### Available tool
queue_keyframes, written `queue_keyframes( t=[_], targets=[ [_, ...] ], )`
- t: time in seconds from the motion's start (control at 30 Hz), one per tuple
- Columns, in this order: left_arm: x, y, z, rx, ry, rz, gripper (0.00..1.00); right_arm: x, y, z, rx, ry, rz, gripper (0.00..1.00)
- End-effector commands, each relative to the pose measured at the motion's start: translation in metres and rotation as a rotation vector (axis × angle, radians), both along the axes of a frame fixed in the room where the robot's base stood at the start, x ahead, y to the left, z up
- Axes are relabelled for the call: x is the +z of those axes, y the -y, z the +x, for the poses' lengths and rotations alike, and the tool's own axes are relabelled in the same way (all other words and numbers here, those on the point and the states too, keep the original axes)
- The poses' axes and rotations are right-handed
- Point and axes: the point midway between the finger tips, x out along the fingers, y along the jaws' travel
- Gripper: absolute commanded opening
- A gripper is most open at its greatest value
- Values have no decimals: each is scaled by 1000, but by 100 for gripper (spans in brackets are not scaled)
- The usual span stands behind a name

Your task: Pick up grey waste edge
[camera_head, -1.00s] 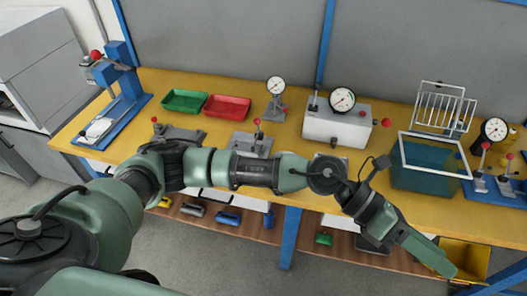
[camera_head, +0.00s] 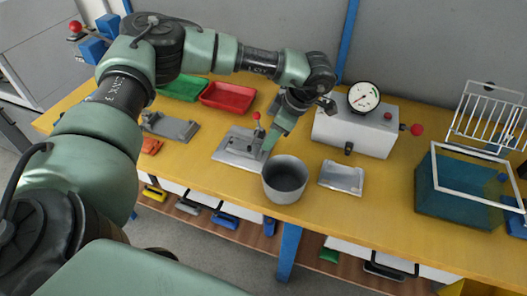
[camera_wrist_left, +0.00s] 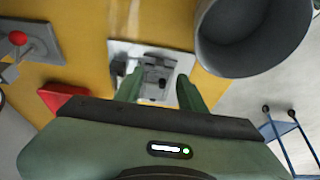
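My left gripper (camera_head: 268,148) points down over a grey metal fixture plate (camera_head: 230,153) with a red-knobbed lever (camera_head: 256,117). In the left wrist view its two green fingers (camera_wrist_left: 159,92) stand apart. Between them lies a pale plate (camera_wrist_left: 122,48) carrying a small dark grey fixture piece (camera_wrist_left: 157,74). I see nothing held between the fingers. I cannot single out the grey waste edge; it may be too small or hidden by the gripper. A grey round pot (camera_head: 284,181) stands just right of the gripper, also large in the left wrist view (camera_wrist_left: 252,35). My right gripper is not in view.
A white box with a dial gauge (camera_head: 355,132) stands behind right. A flat metal plate (camera_head: 341,178) lies right of the pot. Red (camera_head: 228,97) and green (camera_head: 184,88) trays are behind left. A teal tank (camera_head: 455,190) is at right. Table between plate and tank is clear.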

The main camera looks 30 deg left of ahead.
Motion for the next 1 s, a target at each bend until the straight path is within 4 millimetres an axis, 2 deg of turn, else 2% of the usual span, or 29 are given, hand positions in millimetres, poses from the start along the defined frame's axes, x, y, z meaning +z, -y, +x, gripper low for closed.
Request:
queue_keyframes(
  t=[0.07,0.17,0.27,0.4,0.5,0.67,0.8,1.0],
  targets=[
    [-7,-4,-1,0,-1,0,40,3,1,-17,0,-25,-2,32],
    [-19,-10,-4,0,-2,0,40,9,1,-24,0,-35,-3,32],
    [-33,-16,-7,0,-2,-1,40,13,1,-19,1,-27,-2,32],
    [-48,-21,-7,0,0,-1,40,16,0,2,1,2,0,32],
    [-51,-22,-7,-1,2,-2,40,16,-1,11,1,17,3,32],
    [-51,-21,-7,-2,2,-3,40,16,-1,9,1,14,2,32],
    [-51,-21,-7,-1,1,-3,1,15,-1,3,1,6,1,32],
    [-51,-21,-7,0,2,-3,0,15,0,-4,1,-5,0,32]
  ],
)
